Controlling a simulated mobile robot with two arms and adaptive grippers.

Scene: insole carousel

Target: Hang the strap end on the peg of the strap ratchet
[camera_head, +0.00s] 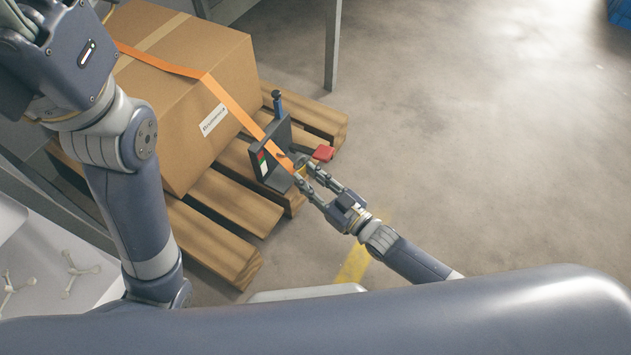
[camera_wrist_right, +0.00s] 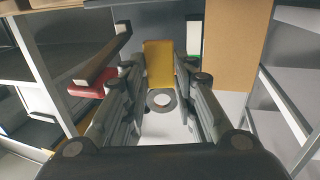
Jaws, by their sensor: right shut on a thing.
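The orange strap (camera_head: 228,103) runs over the cardboard box and slants down to the strap ratchet. The ratchet (camera_head: 276,147) is a dark plate-like body with a red handle (camera_head: 323,152) and a blue-topped post (camera_head: 277,101). My right gripper (camera_head: 302,171) is at the ratchet's near right side, shut on the strap end. In the right wrist view the strap end shows as a yellow-orange tab (camera_wrist_right: 159,62) between the fingers, with a grey ring (camera_wrist_right: 161,101) below it. I cannot make out the peg or whether the ring touches it. My left gripper is out of view.
The cardboard box (camera_head: 185,125) stands on a wooden pallet (camera_head: 222,240). A grey metal leg (camera_head: 332,45) rises behind it. My left arm covers the box's left part.

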